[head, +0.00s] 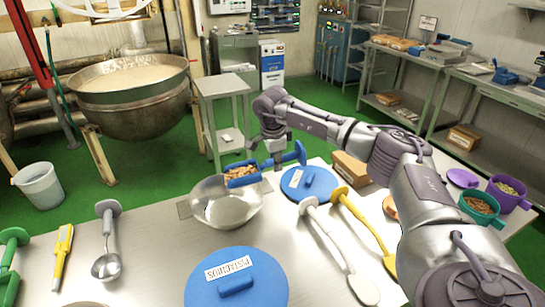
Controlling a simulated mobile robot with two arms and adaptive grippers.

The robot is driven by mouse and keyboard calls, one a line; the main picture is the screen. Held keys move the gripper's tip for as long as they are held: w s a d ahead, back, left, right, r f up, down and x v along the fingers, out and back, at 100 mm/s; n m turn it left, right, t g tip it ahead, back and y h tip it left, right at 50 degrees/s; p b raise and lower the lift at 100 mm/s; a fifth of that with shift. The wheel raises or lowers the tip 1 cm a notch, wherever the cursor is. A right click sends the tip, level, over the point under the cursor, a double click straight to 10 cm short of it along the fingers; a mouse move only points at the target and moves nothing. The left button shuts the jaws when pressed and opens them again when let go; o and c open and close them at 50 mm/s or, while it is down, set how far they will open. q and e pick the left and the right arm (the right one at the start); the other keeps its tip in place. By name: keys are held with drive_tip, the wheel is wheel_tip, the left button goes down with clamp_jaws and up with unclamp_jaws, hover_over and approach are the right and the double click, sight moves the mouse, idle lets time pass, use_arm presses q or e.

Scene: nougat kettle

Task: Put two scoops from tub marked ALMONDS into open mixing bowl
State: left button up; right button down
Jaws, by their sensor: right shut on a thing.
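My right gripper (279,154) is shut on the handle of a blue scoop (243,181). The scoop is loaded with tan-brown pieces and appears level, over the far right part of the open steel mixing bowl (226,212). The bowl's visible inside looks bare and shiny. No label reading ALMONDS is legible. A teal tub (481,217) with brown nuts and a purple tub (510,200) with greenish contents stand at the right, partly behind my right arm. My left gripper is out of view.
A blue lid marked PISTACHIOS (236,291) lies at the front. Another blue lid (322,184), a white spatula (333,250) and a yellow one (365,226) lie right of the bowl. A steel ladle (108,245) and yellow tool (62,256) lie left. The table between ladle and bowl is clear.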

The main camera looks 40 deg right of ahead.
drive_tip(key=shift+w+a+r+g+h+p, duration=0.2)
drive_tip(key=shift+a+r+h+p, duration=0.25)
drive_tip(key=shift+r+h+p, duration=0.2)
drive_tip(key=shift+w+a+r+g+h+p, duration=0.2)
drive_tip(key=shift+a+r+h+p, duration=0.25)
drive_tip(key=shift+r+h+p, duration=0.15)
drive_tip(key=a+h, duration=0.1)
drive_tip(key=w+a+r+h+p, duration=0.1)
drive_tip(key=a+r+g+h+p, duration=0.1)
drive_tip(key=shift+w+a+r+n, duration=0.2)
drive_tip(key=shift+w+a+n, duration=0.1)
drive_tip(key=shift+n, duration=0.1)
use_arm(q)
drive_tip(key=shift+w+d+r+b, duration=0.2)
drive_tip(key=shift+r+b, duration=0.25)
drive_tip(key=shift+b, duration=0.3)
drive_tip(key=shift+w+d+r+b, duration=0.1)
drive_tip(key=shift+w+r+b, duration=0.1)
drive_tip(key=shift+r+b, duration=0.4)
use_arm(e)
drive_tip(key=w+a+r+g+h, duration=0.2)
drive_tip(key=a+r+h, duration=0.2)
drive_tip(key=a+h, duration=0.1)
drive_tip(key=shift+w+a+r+n, duration=0.15)
drive_tip(key=shift+r+n, duration=0.05)
drive_tip(key=shift+n, duration=0.1)
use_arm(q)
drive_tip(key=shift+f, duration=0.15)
